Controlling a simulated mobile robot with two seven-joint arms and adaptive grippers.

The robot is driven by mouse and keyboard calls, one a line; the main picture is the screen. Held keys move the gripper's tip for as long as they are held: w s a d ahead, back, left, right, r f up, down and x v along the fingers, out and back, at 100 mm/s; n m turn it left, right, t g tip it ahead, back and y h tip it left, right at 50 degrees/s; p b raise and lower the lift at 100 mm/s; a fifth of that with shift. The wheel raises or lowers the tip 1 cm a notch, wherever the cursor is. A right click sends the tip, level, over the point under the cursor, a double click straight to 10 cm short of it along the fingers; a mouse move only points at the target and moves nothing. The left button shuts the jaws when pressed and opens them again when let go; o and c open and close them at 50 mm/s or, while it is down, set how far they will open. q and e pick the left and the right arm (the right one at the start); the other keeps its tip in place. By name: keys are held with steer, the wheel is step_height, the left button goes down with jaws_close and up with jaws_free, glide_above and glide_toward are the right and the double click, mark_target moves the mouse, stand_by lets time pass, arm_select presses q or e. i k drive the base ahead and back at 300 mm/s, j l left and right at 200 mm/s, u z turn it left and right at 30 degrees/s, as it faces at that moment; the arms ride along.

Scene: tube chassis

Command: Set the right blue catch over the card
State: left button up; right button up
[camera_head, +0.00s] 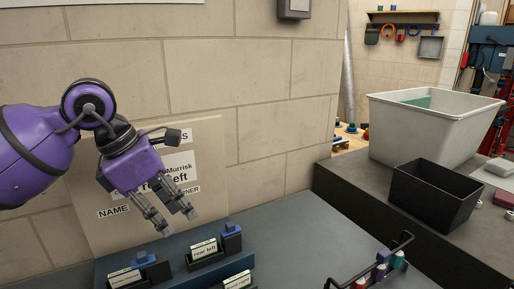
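A white card (204,249) reading "rear left" stands in a dark holder on the blue-grey block (177,248) at the bottom centre. A blue catch (231,228) sits on a dark post just right of that card, and does not appear to lie over it. Another blue catch (142,258) is at the left, beside a second card (124,278). A third card (238,281) is partly cut off by the bottom edge. My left gripper (180,224) is above and left of the "rear left" card, with its fingers apart and nothing between them. My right gripper is not in view.
A tan board with labels (105,233) leans on the wall behind my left gripper. A black wire-handled rack (405,240) with coloured items is at the lower right. A black bin (435,190) and large grey tub (425,125) stand beyond. The table between block and rack is clear.

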mark_target(230, 229)
steer(key=k+l, duration=0.25)
steer(key=k, duration=0.2)
steer(key=k+l, duration=0.25)
steer(key=k, duration=0.2)
steer(key=k+l, duration=0.25)
steer(key=k, duration=0.25)
